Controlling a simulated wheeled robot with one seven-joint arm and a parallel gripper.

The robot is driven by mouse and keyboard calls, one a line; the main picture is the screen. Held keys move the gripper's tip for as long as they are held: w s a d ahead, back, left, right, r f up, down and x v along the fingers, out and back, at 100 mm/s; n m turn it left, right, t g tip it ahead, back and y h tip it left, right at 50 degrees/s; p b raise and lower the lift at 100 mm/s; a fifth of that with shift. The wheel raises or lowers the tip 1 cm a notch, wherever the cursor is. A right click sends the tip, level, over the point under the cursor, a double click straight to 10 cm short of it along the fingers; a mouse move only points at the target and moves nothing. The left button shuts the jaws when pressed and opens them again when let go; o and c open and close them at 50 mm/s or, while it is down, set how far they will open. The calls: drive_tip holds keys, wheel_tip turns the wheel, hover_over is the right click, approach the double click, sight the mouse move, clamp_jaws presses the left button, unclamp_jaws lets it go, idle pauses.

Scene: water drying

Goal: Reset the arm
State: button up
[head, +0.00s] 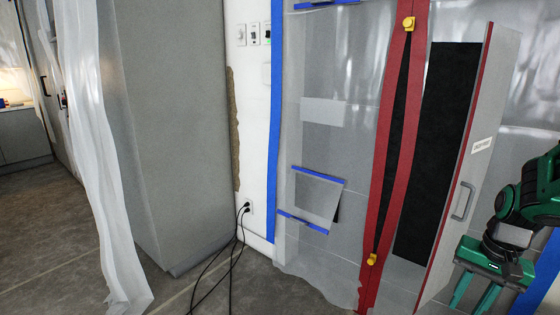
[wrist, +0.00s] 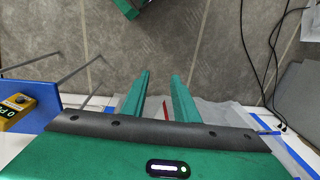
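My green arm enters the head view from the right edge. My gripper (head: 472,300) hangs at the lower right with its two fingers pointing down, in front of the grey panel with a handle (head: 462,200). In the wrist view my gripper (wrist: 160,76) shows two green fingers standing apart, with bare floor tiles beyond them. The fingers are open and nothing is between them.
Clear plastic sheeting (head: 325,150) with a red zipper strip (head: 393,150) covers the wall. A grey cabinet (head: 175,120) stands at left. Black cords (head: 232,262) run from an outlet to the floor. A yellow device (wrist: 14,107) shows at left in the wrist view. Floor (head: 60,225) is clear at left.

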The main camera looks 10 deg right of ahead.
drive_tip(key=s+a+r+n, duration=0.2)
drive_tip(key=s+a+r, duration=0.3)
drive_tip(key=s, duration=0.5)
drive_tip(key=shift+r+n+g, duration=0.4)
drive_tip(key=shift+r, duration=0.15)
drive_tip(key=shift+w+a, duration=0.1)
drive_tip(key=shift+w+f+h, duration=0.25)
drive_tip(key=shift+w+h, duration=0.05)
drive_tip(key=shift+w, duration=0.3)
drive_tip(key=shift+c, duration=0.6)
